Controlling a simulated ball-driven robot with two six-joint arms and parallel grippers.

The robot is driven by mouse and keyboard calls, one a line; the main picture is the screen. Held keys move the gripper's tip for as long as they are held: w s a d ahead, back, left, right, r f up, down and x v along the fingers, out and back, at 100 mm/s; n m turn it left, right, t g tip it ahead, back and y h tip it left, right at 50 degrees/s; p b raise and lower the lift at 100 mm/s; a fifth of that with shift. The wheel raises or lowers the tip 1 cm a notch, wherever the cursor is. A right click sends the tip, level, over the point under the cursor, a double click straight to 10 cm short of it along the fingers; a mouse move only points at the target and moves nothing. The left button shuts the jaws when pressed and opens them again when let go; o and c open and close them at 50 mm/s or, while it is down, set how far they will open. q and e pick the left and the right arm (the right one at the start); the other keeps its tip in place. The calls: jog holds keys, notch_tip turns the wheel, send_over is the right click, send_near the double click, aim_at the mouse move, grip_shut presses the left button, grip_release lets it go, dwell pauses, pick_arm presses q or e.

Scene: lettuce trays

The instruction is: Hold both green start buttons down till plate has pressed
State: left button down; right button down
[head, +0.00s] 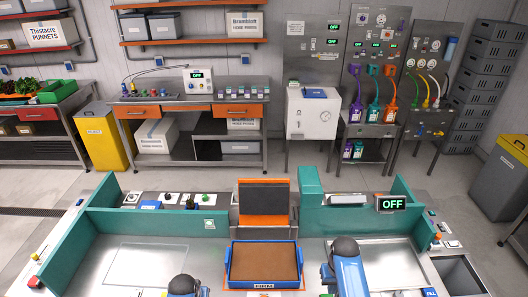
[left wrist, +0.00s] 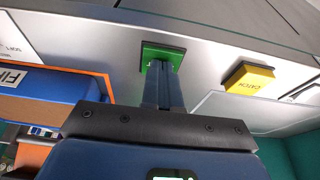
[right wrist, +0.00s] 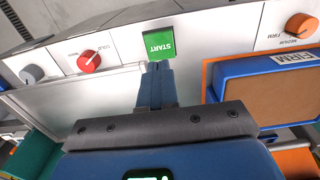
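In the left wrist view a green button (left wrist: 163,55) sits on the grey front panel. My left gripper (left wrist: 158,68) is shut and empty, its tips at the button's face and covering part of it. In the right wrist view a green START button (right wrist: 160,42) is on the panel. My right gripper (right wrist: 157,67) is shut and empty, its tips at the button's lower edge. I cannot tell how far either button is pushed in. The dark plate (head: 265,196) stands raised behind the blue FIRM tray (head: 232,268), which holds flat brown soil. Both buttons are hidden in the head view.
A yellow CATCH button (left wrist: 250,77) lies right of the left gripper. A red knob (right wrist: 89,61), grey knob (right wrist: 31,75) and orange firmness knob (right wrist: 300,26) flank the START button. Green side walls (head: 70,240) edge the bench. A display (head: 391,203) reads OFF.

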pick_arm(q)
jog(key=shift+s+f, duration=0.2)
pick_arm(e)
jog(key=shift+f, duration=1.95)
jog(key=shift+f, duration=0.25)
jog(key=shift+f, duration=0.7)
jog(key=shift+f, duration=0.45)
jog(key=shift+s+f, duration=0.15)
jog(key=shift+f, duration=0.25)
dwell(0.3)
